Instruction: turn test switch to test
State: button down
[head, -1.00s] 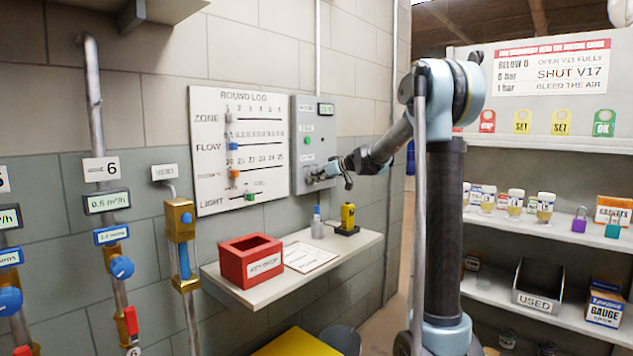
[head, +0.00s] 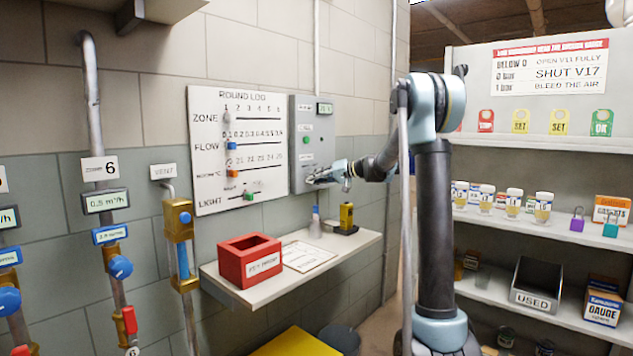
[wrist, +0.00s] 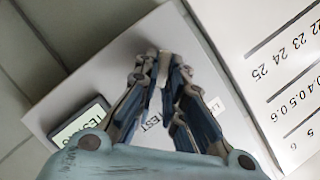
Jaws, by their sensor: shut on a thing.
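The grey control box (head: 313,140) is mounted on the wall right of the round log board. It has a small green-lit display (head: 325,109) at its top and a green button (head: 306,140). My gripper (head: 314,180) is at the lower part of the box's face. In the wrist view its fingers (wrist: 165,75) are closed together against the box face (wrist: 175,30), gripping a small grey piece, apparently the test switch (wrist: 164,68). The fingers hide most of it.
The round log board (head: 238,150) with coloured sliders hangs close left of the box. Below is a shelf (head: 345,252) with a red bin (head: 249,262), a paper sheet (head: 304,256) and a yellow device (head: 347,215). A stocked shelf unit (head: 540,148) stands to the right.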

jog(key=shift+w+d+f+m+y, duration=0.15)
jog(key=shift+m+y, duration=0.35)
jog(key=shift+m, duration=0.4)
jog(key=shift+g, duration=0.3)
jog(key=c, duration=1.7)
grip_release()
jog(key=shift+w, duration=0.1)
jog(key=v, duration=1.2)
jog(key=shift+f, duration=0.1)
